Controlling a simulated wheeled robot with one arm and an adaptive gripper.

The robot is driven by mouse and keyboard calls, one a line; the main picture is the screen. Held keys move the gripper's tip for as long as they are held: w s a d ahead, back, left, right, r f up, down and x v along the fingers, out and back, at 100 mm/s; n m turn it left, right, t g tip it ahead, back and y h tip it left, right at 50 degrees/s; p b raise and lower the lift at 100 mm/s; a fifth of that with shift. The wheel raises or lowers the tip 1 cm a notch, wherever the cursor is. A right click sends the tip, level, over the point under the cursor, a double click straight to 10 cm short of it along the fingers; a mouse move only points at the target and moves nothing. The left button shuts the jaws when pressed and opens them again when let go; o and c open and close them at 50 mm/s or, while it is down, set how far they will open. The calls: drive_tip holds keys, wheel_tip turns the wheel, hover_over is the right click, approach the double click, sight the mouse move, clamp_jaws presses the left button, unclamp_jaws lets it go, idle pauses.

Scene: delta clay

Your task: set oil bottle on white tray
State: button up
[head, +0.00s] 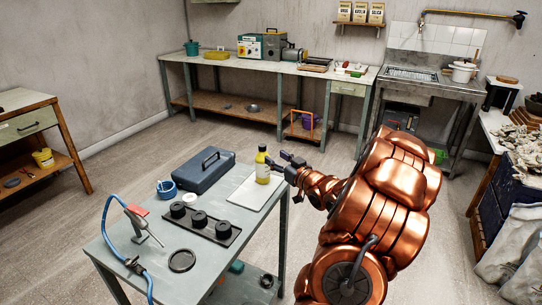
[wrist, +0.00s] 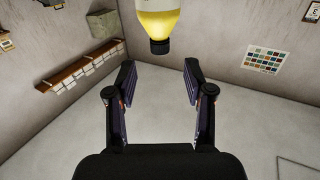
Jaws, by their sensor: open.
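The oil bottle (head: 262,168), yellow with a dark cap, appears to stand upright on the white tray (head: 250,196), near its far edge on the grey table. My gripper (head: 286,158) is just to the right of the bottle, at about the height of its upper part. In the wrist view the bottle (wrist: 157,22) shows cap-down at the top edge, and only part of it is in frame. It lies beyond the fingertips of my open gripper (wrist: 159,70), apart from them. Nothing is between the fingers.
A blue-grey toolbox (head: 203,170) stands left of the tray. A long workbench (head: 350,77) runs along the back wall. Open floor lies between.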

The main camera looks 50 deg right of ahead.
drive_tip(key=shift+s+a, duration=0.15)
drive_tip(key=shift+s, duration=0.75)
drive_tip(key=shift+s+a, duration=0.15)
drive_tip(key=shift+s, duration=0.7)
drive_tip(key=w+a+f+g, duration=0.3)
drive_tip(key=w+a+g, duration=0.2)
drive_tip(key=a, duration=0.1)
drive_tip(key=s+a+g, duration=0.4)
drive_tip(key=a+g, duration=0.1)
drive_tip(key=a, duration=0.4)
drive_tip(key=s+a+n+g+y, duration=0.2)
drive_tip(key=s+a+g, duration=0.7)
drive_tip(key=s+a, duration=1.8)
drive_tip(key=shift+s+g+y, duration=0.3)
drive_tip(key=shift+s+y, duration=0.3)
drive_tip(key=shift+s, duration=0.05)
drive_tip(key=shift+a+r, duration=0.1)
